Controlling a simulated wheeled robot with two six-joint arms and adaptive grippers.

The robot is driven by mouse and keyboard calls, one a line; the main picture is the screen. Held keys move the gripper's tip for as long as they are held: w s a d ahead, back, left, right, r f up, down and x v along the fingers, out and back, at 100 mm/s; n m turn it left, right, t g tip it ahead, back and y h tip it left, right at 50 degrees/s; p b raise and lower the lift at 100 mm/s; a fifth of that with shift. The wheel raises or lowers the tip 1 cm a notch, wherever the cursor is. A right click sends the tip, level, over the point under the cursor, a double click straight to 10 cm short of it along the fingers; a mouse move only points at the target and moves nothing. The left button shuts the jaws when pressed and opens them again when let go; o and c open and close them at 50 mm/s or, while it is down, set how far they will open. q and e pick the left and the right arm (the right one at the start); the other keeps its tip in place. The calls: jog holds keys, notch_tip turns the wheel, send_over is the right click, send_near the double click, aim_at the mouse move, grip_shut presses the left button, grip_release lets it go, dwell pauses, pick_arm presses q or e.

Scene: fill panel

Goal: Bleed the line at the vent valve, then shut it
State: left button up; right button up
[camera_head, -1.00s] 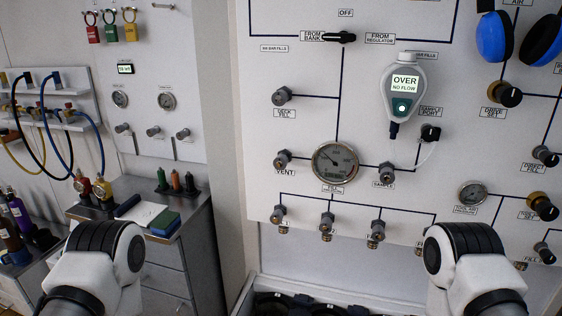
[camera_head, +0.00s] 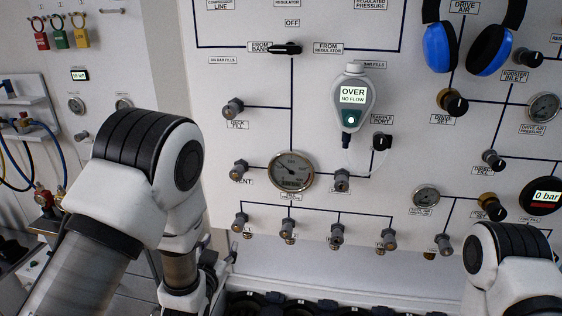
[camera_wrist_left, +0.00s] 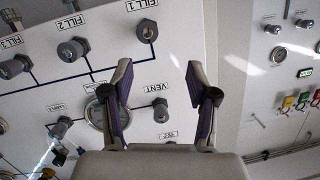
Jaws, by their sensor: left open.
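The vent valve (camera_head: 239,169) is a small grey knob on the white panel, left of the round fill gauge (camera_head: 291,171). My left gripper (camera_wrist_left: 160,80) is open and empty there. In the head view the left gripper (camera_head: 222,262) is mostly hidden behind its arm, below the vent valve. My right arm shows at lower right, its gripper out of frame.
An analyser (camera_head: 352,100) reading OVER, NO FLOW hangs on the panel above the sample valve (camera_head: 342,180). A row of fill valves (camera_head: 288,228) lies below the gauge. Blue ear defenders (camera_head: 440,47) hang at upper right.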

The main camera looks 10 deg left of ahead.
pick_arm(q)
notch_tip(320, 180, up, 9)
jog(key=w+d+t+p, duration=0.1)
jog(key=w+d+t, duration=0.1)
jog(key=d, duration=0.1)
send_near(236, 175)
jog(key=w, duration=0.2)
jog(key=shift+m+h, duration=0.4)
jog(key=w+p, duration=0.2)
jog(key=w, duration=0.2)
jog(key=w+p, duration=0.2)
jog(key=w, duration=0.1)
jog(key=shift+w+a+f, duration=0.1)
jog(key=shift+w+a, duration=0.1)
jog(key=shift+w, duration=0.2)
jog(key=shift+s+a, duration=0.1)
pick_arm(e)
notch_tip(236, 175, up, 6)
jog(key=shift+s+r, duration=0.2)
jog(key=shift+s, duration=0.1)
pick_arm(q)
jog(key=shift+f, duration=0.1)
grip_shut()
